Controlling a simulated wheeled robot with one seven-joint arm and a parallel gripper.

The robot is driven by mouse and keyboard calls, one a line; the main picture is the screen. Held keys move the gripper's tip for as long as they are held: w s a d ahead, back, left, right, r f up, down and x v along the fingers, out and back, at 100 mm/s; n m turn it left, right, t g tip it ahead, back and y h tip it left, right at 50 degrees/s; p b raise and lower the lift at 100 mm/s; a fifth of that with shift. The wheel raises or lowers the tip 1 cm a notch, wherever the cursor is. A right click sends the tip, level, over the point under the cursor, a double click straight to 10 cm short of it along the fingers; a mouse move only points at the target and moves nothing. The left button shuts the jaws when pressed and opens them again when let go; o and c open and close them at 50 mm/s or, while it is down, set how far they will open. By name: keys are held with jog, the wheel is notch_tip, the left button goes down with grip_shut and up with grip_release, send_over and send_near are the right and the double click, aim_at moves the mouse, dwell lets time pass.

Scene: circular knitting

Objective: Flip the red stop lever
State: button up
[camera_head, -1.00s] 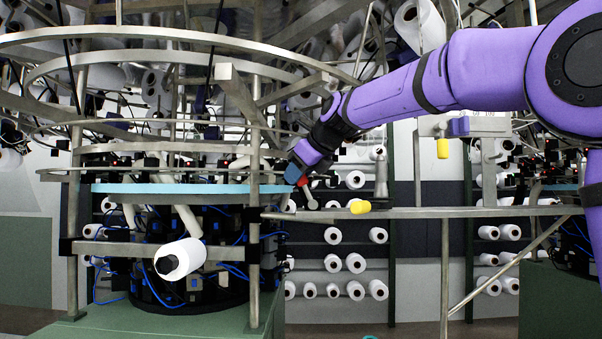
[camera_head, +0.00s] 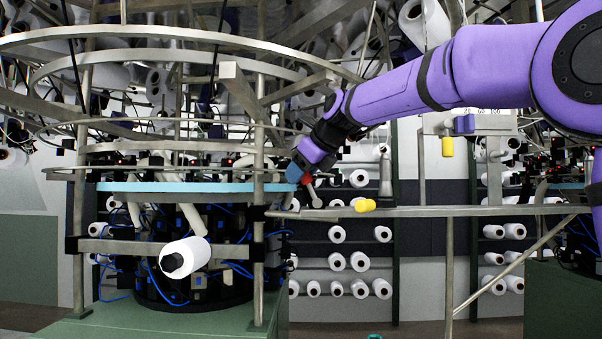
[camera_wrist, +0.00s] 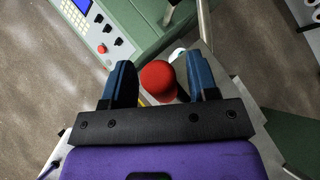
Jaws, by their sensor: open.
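The red stop lever's ball knob (camera_wrist: 158,79) shows in the wrist view between the two blue fingers of my gripper (camera_wrist: 164,84). The fingers are apart, with the knob nearer the left one; I cannot tell whether it touches. In the head view my gripper (camera_head: 299,171) is at the right edge of the machine's light blue ring. A bit of the red knob (camera_head: 308,180) shows just under the fingers, above a grey lever stem (camera_head: 314,195) that tilts down to the right on the metal rail.
A green control panel (camera_wrist: 115,30) with a screen and buttons lies below. A white yarn cone (camera_head: 186,257) sticks out in front.

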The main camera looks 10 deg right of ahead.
jog(key=v, duration=1)
jog(key=shift+s+r, duration=0.2)
jog(key=shift+r, duration=0.05)
jog(key=shift+d+f, duration=0.1)
jog(key=shift+d, duration=0.05)
jog(key=s+d+f+n+g+h, duration=0.1)
jog(key=s+d+f+n, duration=0.2)
jog(key=s+f+n, duration=0.5)
jog(key=s+d+f+n+g+h, duration=0.1)
jog(key=s+d+f+n+h, duration=0.1)
jog(key=s+f+n, duration=0.7)
jog(key=s+d+f+n+g+h, duration=0.1)
jog(key=s+d+f+n, duration=0.3)
jog(key=s+f+n, duration=0.5)
jog(key=s+f, duration=0.5)
jog(key=f, duration=0.1)
jog(key=shift+s+d+g+h, duration=0.25)
jog(key=shift+s+g+h, duration=0.05)
jog(key=shift+s+h, duration=0.1)
